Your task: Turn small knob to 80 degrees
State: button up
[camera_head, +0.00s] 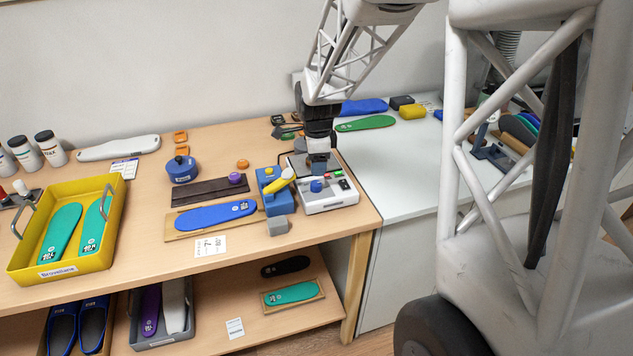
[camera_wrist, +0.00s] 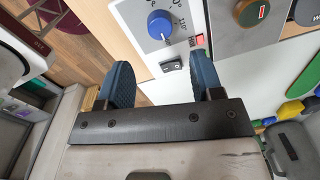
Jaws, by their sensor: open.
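The small knob is a round blue knob (camera_wrist: 160,24) with a white pointer mark, set in a white panel with printed dial figures in the wrist view. Its exact angle is hard to read. In the head view the blue knob (camera_head: 316,186) sits on top of the white control box (camera_head: 335,199). My gripper (camera_wrist: 161,65) is open and empty, with its two blue fingers wide apart. The knob lies beyond the fingertips, roughly in line with the gap between them, apart from both. In the head view my gripper (camera_head: 319,168) hangs close above the back of the box.
A black rocker switch (camera_wrist: 172,66) and small red part (camera_wrist: 198,40) are near the knob. A blue device with a yellow lever (camera_head: 281,181) stands left of the box, with a grey block (camera_head: 278,225) in front. A blue insole (camera_head: 215,214) lies further left.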

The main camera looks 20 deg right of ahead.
aim_at(317, 183)
jog(key=shift+f, duration=0.1)
jog(key=shift+w+f, duration=0.2)
jog(key=shift+f, duration=3.6)
jog(key=shift+c, duration=0.3)
jog(key=c, duration=0.9)
jog(key=shift+o, duration=0.2)
